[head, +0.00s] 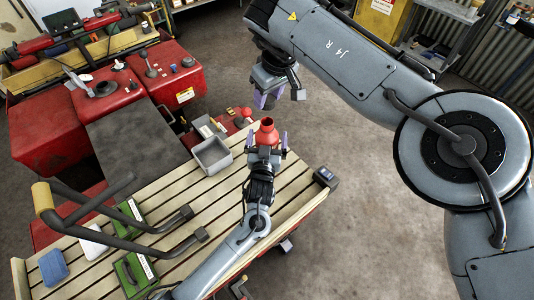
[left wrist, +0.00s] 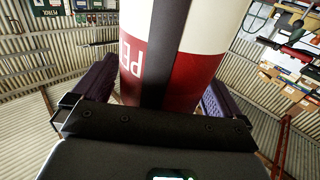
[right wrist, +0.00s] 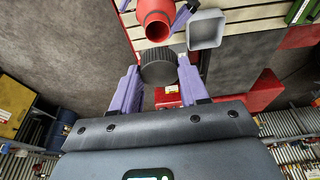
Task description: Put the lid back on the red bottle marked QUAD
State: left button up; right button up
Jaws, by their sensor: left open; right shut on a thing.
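The red bottle (head: 266,132) stands open-topped on the slatted bench, and its open neck shows in the right wrist view (right wrist: 154,18). My left gripper (head: 266,143) is open with its fingers on either side of the bottle. In the left wrist view the bottle's red, white and dark body (left wrist: 175,60) stands between the fingers; only part of its lettering shows, and QUAD is not readable. My right gripper (right wrist: 158,80) is shut on the black ribbed lid (right wrist: 158,66), above and apart from the bottle.
A grey open box (head: 212,156) sits on the bench beside the bottle. A handlebar with a yellow grip (head: 43,196), green cases (head: 135,270) and a blue item (head: 53,266) lie at the left.

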pick_arm(q)
jog(key=shift+w, duration=0.2)
jog(key=shift+c, duration=0.2)
jog(key=c, duration=1.4)
pick_arm(e)
jog(key=shift+f, duration=2.45)
jog(key=shift+f, duration=0.1)
jog(key=shift+f, duration=0.8)
jog(key=shift+f, duration=0.5)
